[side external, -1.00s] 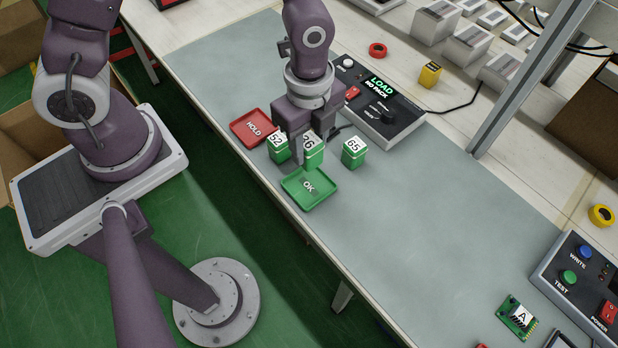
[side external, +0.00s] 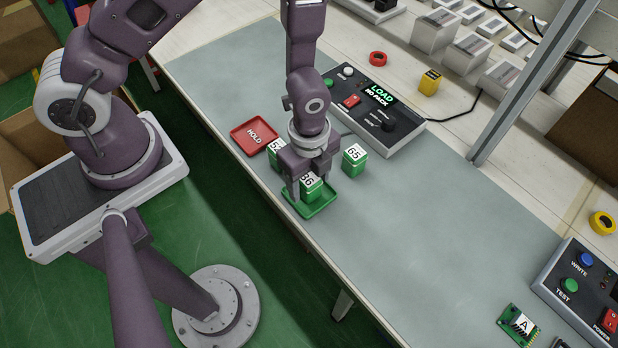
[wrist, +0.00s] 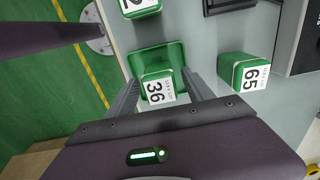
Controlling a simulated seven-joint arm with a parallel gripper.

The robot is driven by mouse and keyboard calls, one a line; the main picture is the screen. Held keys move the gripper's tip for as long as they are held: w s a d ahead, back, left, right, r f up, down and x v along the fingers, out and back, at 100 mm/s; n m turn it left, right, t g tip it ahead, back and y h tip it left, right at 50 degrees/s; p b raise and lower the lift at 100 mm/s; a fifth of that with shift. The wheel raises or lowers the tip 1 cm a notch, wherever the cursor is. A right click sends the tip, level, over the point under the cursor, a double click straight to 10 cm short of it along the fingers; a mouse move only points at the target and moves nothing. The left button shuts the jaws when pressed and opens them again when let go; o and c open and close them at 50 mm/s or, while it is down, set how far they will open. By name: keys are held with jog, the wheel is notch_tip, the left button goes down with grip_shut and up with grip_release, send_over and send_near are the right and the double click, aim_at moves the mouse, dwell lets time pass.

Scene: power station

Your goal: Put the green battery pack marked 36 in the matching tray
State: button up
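The green battery pack marked 36 (side external: 312,187) has a white top with its number and stands upright between the fingers of my gripper (side external: 308,182). The tray's label is hidden. In the wrist view the tray (wrist: 150,55) shows behind the pack. The red tray marked HOLD (side external: 247,138) is empty, to the upper left.
A green pack marked 65 (side external: 354,160) stands to the right of my gripper. Another green pack (side external: 275,156), its number partly hidden, stands close on the left. A dark console reading LOAD NO PACK (side external: 375,115) lies behind.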

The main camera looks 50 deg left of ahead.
jog(key=shift+r, duration=0.1)
notch_tip(320, 180, up, 12)
notch_tip(320, 180, up, 13)
jog(key=n+t, duration=0.3)
jog(key=n, duration=0.5)
send_over(309, 178)
jog(key=s+a, duration=0.1)
jog(key=a, duration=0.5)
jog(key=s+a+r+n+t, duration=0.2)
jog(key=s+a+r+n, duration=0.2)
jog(key=s+r+n, duration=0.4)
jog(key=shift+s+r+n+t, duration=0.3)
jog(key=shift+s+n, duration=0.7)
jog(key=shift+s, duration=0.15)
